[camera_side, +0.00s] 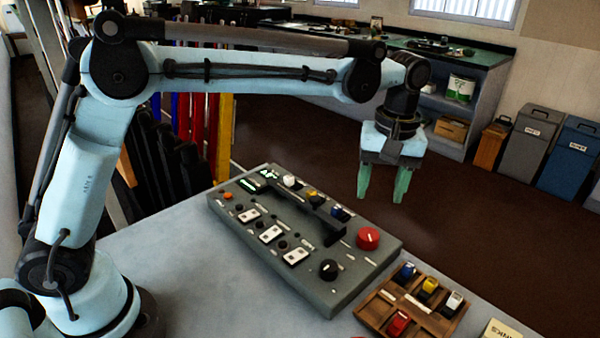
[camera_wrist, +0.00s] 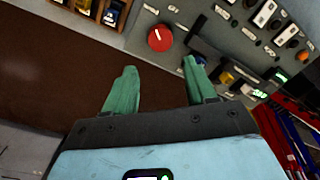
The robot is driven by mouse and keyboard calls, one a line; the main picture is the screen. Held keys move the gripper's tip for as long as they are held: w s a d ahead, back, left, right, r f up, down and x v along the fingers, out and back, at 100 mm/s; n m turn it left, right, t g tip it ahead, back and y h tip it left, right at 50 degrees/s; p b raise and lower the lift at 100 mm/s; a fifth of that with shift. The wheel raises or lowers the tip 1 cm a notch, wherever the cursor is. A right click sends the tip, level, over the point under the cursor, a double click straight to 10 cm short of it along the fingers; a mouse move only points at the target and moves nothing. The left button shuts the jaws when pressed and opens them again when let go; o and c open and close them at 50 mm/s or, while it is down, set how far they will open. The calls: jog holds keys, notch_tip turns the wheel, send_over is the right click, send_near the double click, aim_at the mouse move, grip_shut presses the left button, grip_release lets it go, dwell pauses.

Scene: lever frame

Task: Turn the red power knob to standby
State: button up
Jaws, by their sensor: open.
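The red power knob (camera_side: 368,238) is a round red dial with a white mark, at the right end of the grey control panel (camera_side: 335,290). It also shows in the wrist view (camera_wrist: 160,38), above and between the fingertips, with its white mark slanting. My gripper (camera_side: 383,197) is open and empty, its two green fingers pointing down. It hangs above the panel's far right side, apart from the knob. In the wrist view my gripper (camera_wrist: 160,72) has a wide gap between its fingers. The labels around the knob are too small to read.
A black knob (camera_side: 329,269) sits near the red one. The panel also carries white switches (camera_side: 270,234) and a raised black bar (camera_side: 318,222). A wooden tray (camera_side: 375,309) with coloured pieces lies to the right. The air around my gripper is clear.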

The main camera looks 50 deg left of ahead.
aim_at(369, 232)
jog(key=f, duration=1)
jog(key=shift+s+a+f, duration=0.15)
jog(key=shift+a, duration=0.1)
jog(key=c, duration=0.8)
